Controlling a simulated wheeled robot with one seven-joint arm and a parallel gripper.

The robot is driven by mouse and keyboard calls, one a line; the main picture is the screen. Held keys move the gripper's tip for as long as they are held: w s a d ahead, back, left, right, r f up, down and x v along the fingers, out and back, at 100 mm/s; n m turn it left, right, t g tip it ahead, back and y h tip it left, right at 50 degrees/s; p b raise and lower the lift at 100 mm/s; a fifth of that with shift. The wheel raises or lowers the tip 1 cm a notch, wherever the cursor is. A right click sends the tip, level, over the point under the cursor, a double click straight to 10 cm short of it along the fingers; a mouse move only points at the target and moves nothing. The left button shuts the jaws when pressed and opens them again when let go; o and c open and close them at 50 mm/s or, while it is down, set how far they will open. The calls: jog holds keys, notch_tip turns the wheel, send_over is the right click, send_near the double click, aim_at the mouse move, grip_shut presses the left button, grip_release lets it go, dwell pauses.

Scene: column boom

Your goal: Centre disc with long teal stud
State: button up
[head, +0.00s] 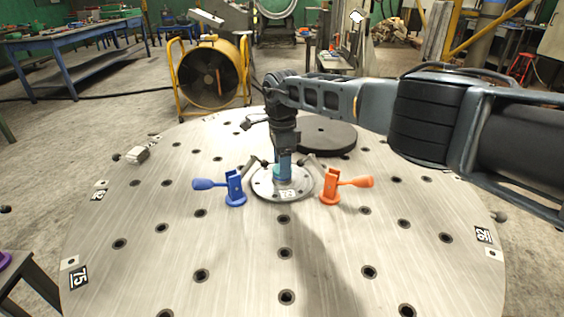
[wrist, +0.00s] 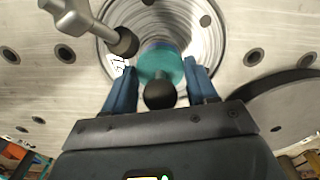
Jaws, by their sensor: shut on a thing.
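The long teal stud (head: 283,174) stands upright at the middle of a round steel disc (head: 262,187) on the table. In the wrist view, the teal stud (wrist: 161,64) has a black ball knob (wrist: 160,91) at its near end and lies between the two blue fingers. My gripper (head: 284,157) points down over the disc and is shut on the stud. The steel disc (wrist: 203,30) shows bright concentric rings around the stud. The stud's lower end is hidden, so I cannot tell how deep it sits.
The round table (head: 230,270) has many holes. A blue clamp (head: 235,188) and an orange clamp (head: 330,187) stand at the disc's front left and right. A dark round plate (head: 327,136) lies behind. A grey clamp arm (wrist: 85,25) reaches over the disc. The table's front is clear.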

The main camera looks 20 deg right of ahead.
jog(key=o, duration=0.8)
jog(key=shift+r, duration=0.1)
jog(key=shift+r+p, duration=3.05)
jog(key=shift+r, duration=0.7)
jog(key=shift+o, duration=0.4)
jog(key=o, duration=0.5)
